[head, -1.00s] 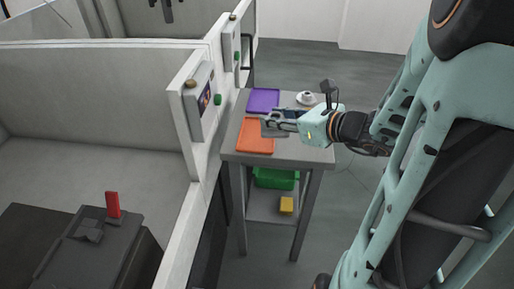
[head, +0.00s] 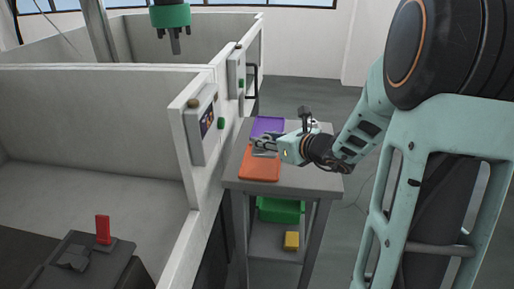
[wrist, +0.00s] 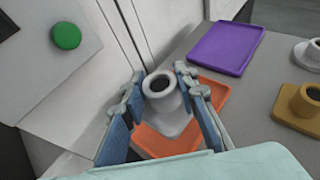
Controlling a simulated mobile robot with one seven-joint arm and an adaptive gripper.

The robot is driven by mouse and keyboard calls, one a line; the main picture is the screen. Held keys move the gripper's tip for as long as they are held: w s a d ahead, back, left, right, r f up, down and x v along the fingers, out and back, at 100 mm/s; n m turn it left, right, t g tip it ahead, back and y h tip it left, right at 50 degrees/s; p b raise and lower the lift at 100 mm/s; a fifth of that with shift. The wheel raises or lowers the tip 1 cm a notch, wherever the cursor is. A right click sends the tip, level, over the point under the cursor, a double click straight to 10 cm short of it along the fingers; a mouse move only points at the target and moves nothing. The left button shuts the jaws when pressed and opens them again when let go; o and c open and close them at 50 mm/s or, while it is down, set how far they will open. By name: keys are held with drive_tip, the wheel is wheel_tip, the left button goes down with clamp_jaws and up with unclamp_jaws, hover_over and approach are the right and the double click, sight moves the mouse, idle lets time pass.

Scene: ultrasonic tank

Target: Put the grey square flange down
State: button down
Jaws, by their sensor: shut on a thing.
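The grey square flange (wrist: 165,124) has a round hollow hub on a flat base. In the wrist view it sits between the two fingers of my gripper (wrist: 162,88), which is shut on its hub. In the head view my gripper (head: 264,145) is over the table, with the flange (head: 263,154) showing as a small grey plate under the fingers. The flange is above the orange tray (head: 261,172), which also shows in the wrist view (wrist: 150,144). I cannot tell whether its base touches the tray.
A purple tray (wrist: 226,48) lies behind the orange one. A brass-coloured flange (wrist: 300,112) and a white flange (wrist: 308,56) stand to the right. The tank wall with a control panel and green button (wrist: 66,36) is close on the left. A green bin (head: 280,209) and a yellow block (head: 291,240) are on the lower shelf.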

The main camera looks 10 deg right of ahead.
sight(261, 162)
drive_tip(key=w+f, duration=0.1)
drive_tip(key=f, duration=0.1)
drive_tip(key=w+f, duration=0.1)
drive_tip(key=shift+w+a+f+b, duration=0.15)
drive_tip(key=shift+w+a+b, duration=0.1)
drive_tip(key=shift+w+b, duration=0.1)
drive_tip(key=shift+f+b, duration=0.3)
drive_tip(key=shift+f, duration=1.1)
drive_tip(key=shift+f+b, duration=0.2)
drive_tip(key=shift+b, duration=0.1)
drive_tip(key=c, duration=1.5)
unclamp_jaws()
drive_tip(key=shift+r, duration=0.2)
drive_tip(key=shift+s+d+r+p, duration=0.15)
drive_tip(key=shift+s+p, duration=0.05)
drive_tip(key=shift+p, duration=0.2)
drive_tip(key=p+v, duration=0.1)
drive_tip(key=v, duration=1)
drive_tip(key=shift+s+d, duration=0.15)
drive_tip(key=shift+s, duration=0.15)
